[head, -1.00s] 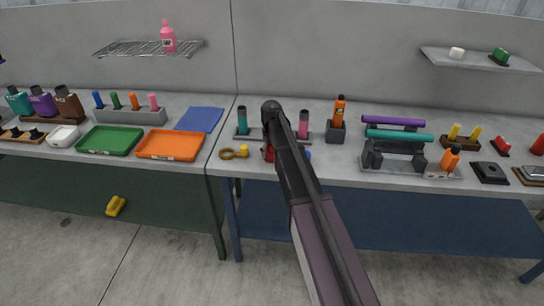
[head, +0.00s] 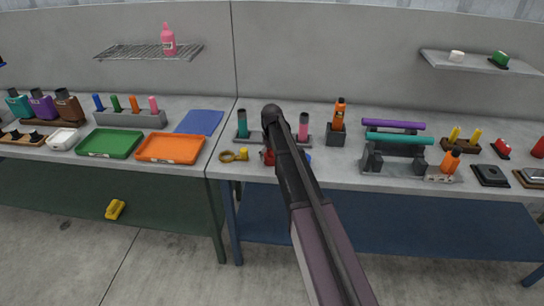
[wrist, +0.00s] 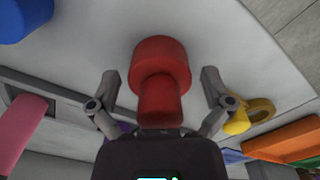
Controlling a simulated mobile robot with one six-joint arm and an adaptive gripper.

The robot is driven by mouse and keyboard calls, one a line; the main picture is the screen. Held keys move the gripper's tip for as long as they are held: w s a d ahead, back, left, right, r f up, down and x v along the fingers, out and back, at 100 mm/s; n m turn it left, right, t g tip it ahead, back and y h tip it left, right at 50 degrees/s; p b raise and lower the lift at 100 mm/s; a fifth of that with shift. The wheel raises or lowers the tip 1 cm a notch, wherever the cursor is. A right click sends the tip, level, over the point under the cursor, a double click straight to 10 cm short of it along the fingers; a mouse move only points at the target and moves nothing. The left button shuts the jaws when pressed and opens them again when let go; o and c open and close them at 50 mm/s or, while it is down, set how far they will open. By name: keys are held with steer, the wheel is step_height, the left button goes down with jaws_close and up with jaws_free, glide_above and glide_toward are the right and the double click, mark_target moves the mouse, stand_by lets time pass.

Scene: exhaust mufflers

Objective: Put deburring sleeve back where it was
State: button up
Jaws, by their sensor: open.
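A red stepped cylinder (wrist: 160,65), wide at one end and narrower at the other, stands on the grey bench between the two fingers of my gripper (wrist: 160,84). The fingers are open, with a gap on both sides of it. In the head view only part of the red piece (head: 268,157) shows beside my arm, which hides the gripper. No label shows which piece is the deburring sleeve; the red one is the piece between my fingers.
A rack behind holds a teal cylinder (head: 242,124) and a pink cylinder (head: 303,126). A yellow ring-ended piece (head: 234,155) lies left of the red piece; a blue piece (head: 308,157) sits right. An orange tray (head: 170,148) is farther left. A teal tube (head: 398,137) rests on stands at right.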

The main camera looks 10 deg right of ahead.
steer(key=shift+r, duration=0.15)
step_height(320, 180, up, 12)
steer(key=p, duration=1.2)
stand_by(0.7)
steer(key=s+m, duration=0.3)
steer(key=s, duration=2.5)
steer(key=shift+s+m, duration=0.25)
steer(key=shift+m, duration=0.05)
steer(key=shift+d, duration=0.1)
